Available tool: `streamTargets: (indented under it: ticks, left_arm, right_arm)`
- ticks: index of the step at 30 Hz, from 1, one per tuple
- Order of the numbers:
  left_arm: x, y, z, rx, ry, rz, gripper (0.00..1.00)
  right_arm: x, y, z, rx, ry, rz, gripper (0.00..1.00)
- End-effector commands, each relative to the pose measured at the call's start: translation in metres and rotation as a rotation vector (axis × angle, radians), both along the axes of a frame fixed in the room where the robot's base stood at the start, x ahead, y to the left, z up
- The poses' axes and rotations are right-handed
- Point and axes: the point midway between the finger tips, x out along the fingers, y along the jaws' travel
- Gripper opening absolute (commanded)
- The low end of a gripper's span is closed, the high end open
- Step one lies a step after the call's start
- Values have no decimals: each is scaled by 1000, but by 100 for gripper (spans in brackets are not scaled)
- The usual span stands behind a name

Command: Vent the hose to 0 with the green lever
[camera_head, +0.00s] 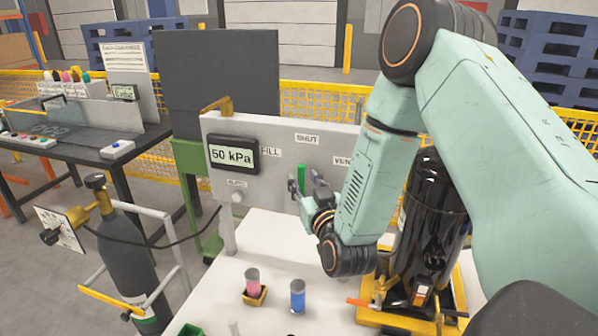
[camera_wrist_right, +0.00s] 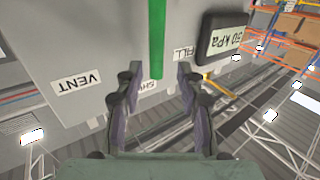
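The green lever (camera_head: 301,178) stands upright on the grey panel (camera_head: 232,133), pointing at the SHUT label (camera_head: 307,139). The FILL label (camera_head: 270,152) is to its left; the VENT label (camera_head: 342,161) is to its right, partly covered by my arm. The display (camera_head: 232,155) reads 50 kPa. My right gripper (camera_head: 312,186) is at the lever. In the right wrist view, which is upside down, my right gripper (camera_wrist_right: 158,78) is open, with the green lever (camera_wrist_right: 157,38) in line with the gap between its fingers; contact is not visible. My left gripper is not in view.
A pink cylinder (camera_head: 252,275) in a yellow holder and a blue cylinder (camera_head: 297,296) stand on the white table (camera_head: 262,229). A black tank (camera_head: 432,215) in a yellow frame stands right, behind my arm. A grey gas bottle (camera_head: 137,262) with a hose stands left.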

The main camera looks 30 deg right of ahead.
Motion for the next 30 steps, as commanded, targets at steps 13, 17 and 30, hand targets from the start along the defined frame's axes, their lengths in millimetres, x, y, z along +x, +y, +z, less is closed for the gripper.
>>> streamTargets:
  ticks: [13,17,30]
  left_arm:
    - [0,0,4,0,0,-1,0]
    - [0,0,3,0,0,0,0]
    - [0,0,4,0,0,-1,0]
  right_arm:
    - [38,-9,0,1,0,-1,38]
    - [39,-10,0,1,0,0,38]
    - [39,-10,0,1,0,-1,6]
